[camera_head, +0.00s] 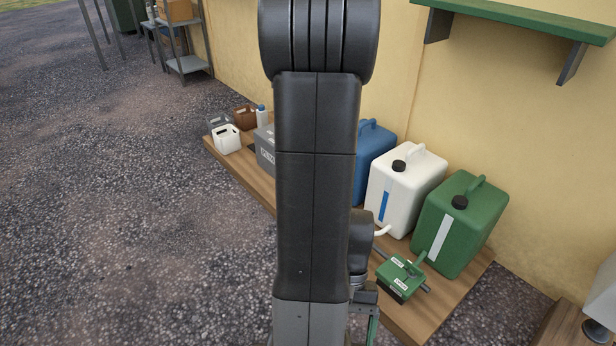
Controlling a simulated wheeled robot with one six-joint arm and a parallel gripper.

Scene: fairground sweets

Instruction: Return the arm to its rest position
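My dark arm stands upright through the middle of the head view and covers much of the scene behind it. My gripper (364,318) appears only in part at the bottom edge, just right of the arm's lower link. Its fingertips are not clear, and I cannot tell whether it is open or shut or holds anything. A thin green strip shows beside it at the bottom edge.
A low wooden platform (455,300) along the yellow wall bears blue (374,150), white (402,190) and green (458,225) canisters, a small green device (400,277), a grey box (265,148) and a white container (226,138). A green shelf (520,18) juts out upper right. Gravel at left is clear.

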